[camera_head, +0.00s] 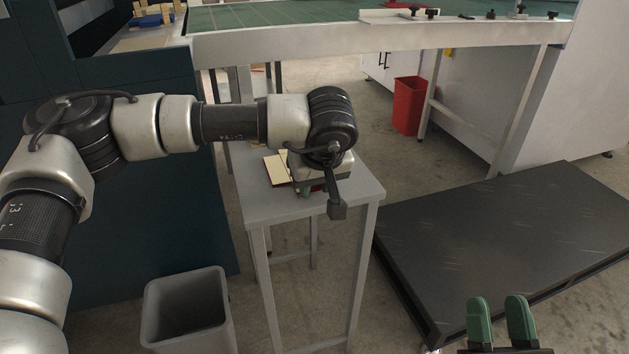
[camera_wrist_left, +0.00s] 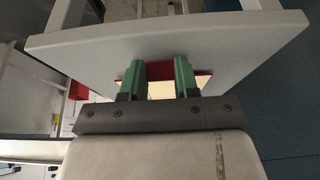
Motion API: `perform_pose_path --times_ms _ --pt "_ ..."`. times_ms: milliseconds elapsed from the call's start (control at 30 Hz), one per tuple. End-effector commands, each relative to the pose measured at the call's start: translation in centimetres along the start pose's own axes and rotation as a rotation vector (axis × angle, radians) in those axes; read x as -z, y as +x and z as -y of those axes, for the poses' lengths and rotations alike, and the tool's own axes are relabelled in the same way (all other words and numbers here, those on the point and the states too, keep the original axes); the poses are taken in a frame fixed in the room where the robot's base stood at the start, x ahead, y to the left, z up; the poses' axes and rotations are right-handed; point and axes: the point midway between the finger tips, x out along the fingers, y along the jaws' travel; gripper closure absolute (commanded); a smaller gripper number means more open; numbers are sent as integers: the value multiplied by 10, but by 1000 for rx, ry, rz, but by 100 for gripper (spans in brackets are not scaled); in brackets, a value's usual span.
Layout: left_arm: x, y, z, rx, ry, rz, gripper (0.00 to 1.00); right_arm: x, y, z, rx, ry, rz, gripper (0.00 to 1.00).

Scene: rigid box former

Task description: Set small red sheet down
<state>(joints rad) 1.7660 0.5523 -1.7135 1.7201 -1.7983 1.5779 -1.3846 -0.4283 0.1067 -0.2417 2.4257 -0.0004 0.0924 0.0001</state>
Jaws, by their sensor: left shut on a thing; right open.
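The small red sheet (camera_wrist_left: 158,69) shows in the left wrist view as a red strip between and beside the green fingers of my left gripper (camera_wrist_left: 160,80). That gripper is shut on it, low over the small grey table (camera_head: 265,208). I cannot tell whether the sheet touches the tabletop. In the head view my left wrist hides most of the sheet and the fingers. My right gripper (camera_head: 499,320) is open and empty at the lower right, away from the table.
A cream sheet (camera_head: 277,170) with a dark edge lies on the small table beside my left gripper. A grey bin (camera_head: 187,315) stands at the front left, a black low platform (camera_head: 510,250) at the right. A red bin (camera_head: 408,105) stands behind. The front tabletop is clear.

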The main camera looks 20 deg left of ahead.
Motion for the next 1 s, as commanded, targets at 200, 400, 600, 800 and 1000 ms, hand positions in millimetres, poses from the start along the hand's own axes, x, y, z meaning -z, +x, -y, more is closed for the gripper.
perform_pose_path --times_ms 200,400,600,800,1000 --pt "-2 4 0 0 0 0 91 6 0 1 2 2 -55 57" --pt "-1 3 0 0 0 0 57 8 1 1 3 3 -63 57" --pt "-1 3 0 0 0 0 44 8 1 1 3 3 -61 57" --pt "-1 2 0 0 0 0 44 8 1 1 3 3 -58 57" --pt "3 -8 0 -1 0 -2 44 -5 2 -2 -4 -5 69 57"
